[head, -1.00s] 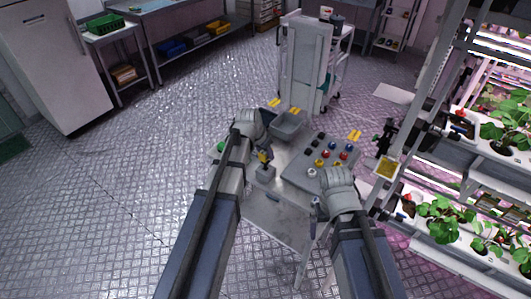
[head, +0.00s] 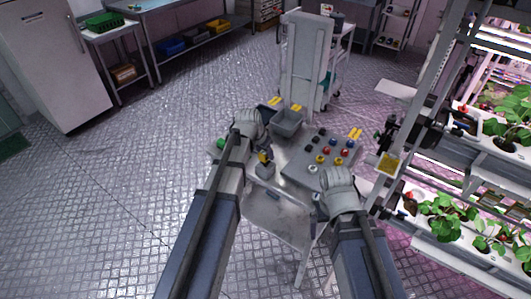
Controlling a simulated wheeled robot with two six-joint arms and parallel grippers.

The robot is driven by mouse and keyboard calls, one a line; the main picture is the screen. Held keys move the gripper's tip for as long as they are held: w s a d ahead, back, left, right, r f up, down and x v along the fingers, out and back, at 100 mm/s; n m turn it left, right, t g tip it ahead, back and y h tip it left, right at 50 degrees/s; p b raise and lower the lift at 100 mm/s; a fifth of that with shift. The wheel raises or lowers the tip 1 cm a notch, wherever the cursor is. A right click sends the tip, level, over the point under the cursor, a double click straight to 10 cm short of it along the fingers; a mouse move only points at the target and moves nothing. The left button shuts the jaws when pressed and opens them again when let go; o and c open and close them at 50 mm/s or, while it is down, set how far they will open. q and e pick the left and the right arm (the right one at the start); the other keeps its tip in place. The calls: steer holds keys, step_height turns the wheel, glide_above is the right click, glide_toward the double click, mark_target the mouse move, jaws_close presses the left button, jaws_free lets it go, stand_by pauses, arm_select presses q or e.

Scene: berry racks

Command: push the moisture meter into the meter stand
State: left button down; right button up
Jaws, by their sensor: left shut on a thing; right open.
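The moisture meter (head: 263,157), a small yellow and dark thing, is in my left gripper (head: 262,151), over the left part of the small table. The gripper is shut on it, its fingers partly hidden by my wrist. The meter stand (head: 266,171), a small grey block, is directly below the meter on the table. The meter's lower end meets the top of the stand in the picture; how deep it sits I cannot tell. My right gripper (head: 318,206) is open and empty near the table's right front side, small and partly hidden by my wrist.
A grey panel (head: 308,175) with several coloured knobs is right of the stand. Grey bins (head: 287,123) with yellow tags are behind. A green thing (head: 221,144) is at the table's left edge. Plant racks (head: 470,255) stand close on the right. Floor is free on the left.

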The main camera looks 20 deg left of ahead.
arm_select(q)
steer(key=shift+f+b, duration=0.6)
steer(key=shift+f, duration=0.1)
steer(key=shift+c, duration=1.8)
jaws_free()
steer(key=shift+o, duration=0.3)
steer(key=o, duration=0.3)
steer(key=shift+r+p, duration=3.05)
steer(key=shift+p, duration=0.05)
steer(key=shift+f, duration=0.15)
